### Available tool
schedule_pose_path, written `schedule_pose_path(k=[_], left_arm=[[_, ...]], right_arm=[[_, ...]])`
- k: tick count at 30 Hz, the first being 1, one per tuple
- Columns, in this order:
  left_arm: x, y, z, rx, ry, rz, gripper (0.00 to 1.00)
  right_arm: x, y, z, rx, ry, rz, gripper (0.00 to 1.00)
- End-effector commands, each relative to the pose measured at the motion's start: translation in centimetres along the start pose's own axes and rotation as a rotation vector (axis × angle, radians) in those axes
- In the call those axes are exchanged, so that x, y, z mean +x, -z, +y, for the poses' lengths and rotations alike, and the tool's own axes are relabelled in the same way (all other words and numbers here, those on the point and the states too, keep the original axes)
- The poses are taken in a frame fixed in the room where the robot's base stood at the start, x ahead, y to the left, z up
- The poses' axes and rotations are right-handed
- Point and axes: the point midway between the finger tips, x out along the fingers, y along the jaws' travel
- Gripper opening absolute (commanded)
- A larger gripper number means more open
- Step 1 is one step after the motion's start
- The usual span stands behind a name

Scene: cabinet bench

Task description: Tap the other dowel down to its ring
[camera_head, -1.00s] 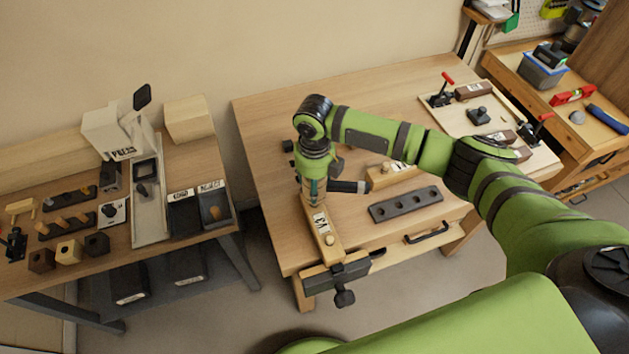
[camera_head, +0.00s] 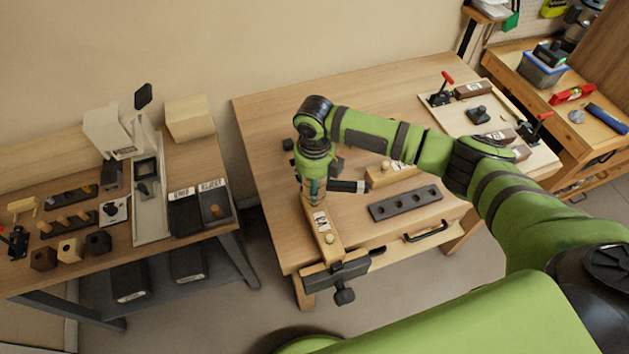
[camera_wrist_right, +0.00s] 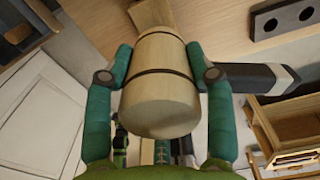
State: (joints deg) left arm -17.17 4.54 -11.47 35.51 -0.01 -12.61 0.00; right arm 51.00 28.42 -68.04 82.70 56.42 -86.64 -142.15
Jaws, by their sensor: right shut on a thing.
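My right gripper (camera_wrist_right: 160,80) is shut on a pale wooden cylinder (camera_wrist_right: 160,95) with two dark rings, which looks like a mallet head. A dark bar with a pale band (camera_wrist_right: 255,76) sticks out to the right beside it; I cannot tell whether it is joined. In the head view the gripper (camera_head: 313,196) points down over the far end of a labelled wooden block (camera_head: 325,228). A short round dowel top (camera_head: 329,238) shows near the block's front end. Another dowel at the far end, its ring and any contact are hidden by the gripper. My left gripper is out of view.
A black vise (camera_head: 337,275) sits at the table's front edge, at the block's near end. A dark plate with several holes (camera_head: 405,203) and another wooden block (camera_head: 390,173) lie to the right. The table's (camera_head: 262,130) back left is mostly clear.

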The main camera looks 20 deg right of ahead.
Motion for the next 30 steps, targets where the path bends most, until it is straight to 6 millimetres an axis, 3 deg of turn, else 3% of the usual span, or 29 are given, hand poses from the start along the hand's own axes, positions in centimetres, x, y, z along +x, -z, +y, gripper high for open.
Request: schedule_pose_path(k=[7, 12, 18, 30], left_arm=[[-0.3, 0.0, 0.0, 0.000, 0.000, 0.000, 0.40], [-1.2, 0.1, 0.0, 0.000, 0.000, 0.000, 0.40], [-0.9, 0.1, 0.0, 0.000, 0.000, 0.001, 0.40], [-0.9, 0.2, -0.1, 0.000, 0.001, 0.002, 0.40]], right_arm=[[-0.8, -0.1, 0.0, 0.000, 0.000, -0.002, 0.03], [-2.8, -0.1, 0.0, -0.001, 0.000, -0.003, 0.03], [-4.7, -0.1, 0.0, 0.000, -0.001, -0.003, 0.03], [-5.0, 0.0, 0.0, 0.002, 0.000, 0.000, 0.03]])
